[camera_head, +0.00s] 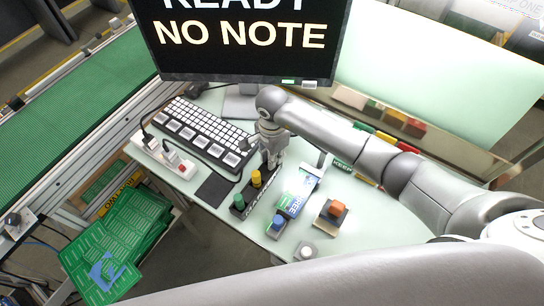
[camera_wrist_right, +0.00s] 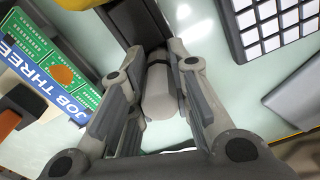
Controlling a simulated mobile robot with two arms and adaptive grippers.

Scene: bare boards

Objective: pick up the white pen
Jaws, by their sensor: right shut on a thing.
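The white pen (camera_wrist_right: 160,98) shows in the right wrist view as a thick, pale cylinder with a dark band, between the two fingers of my right gripper (camera_wrist_right: 160,68). The fingers are shut on it. Its far end runs up beside a dark block. My left gripper is not in view.
A keyboard (camera_head: 198,130) lies left of the gripper. A black holder (camera_head: 239,210) with yellow and green pieces stands just in front. A monitor (camera_head: 240,60) stands behind.

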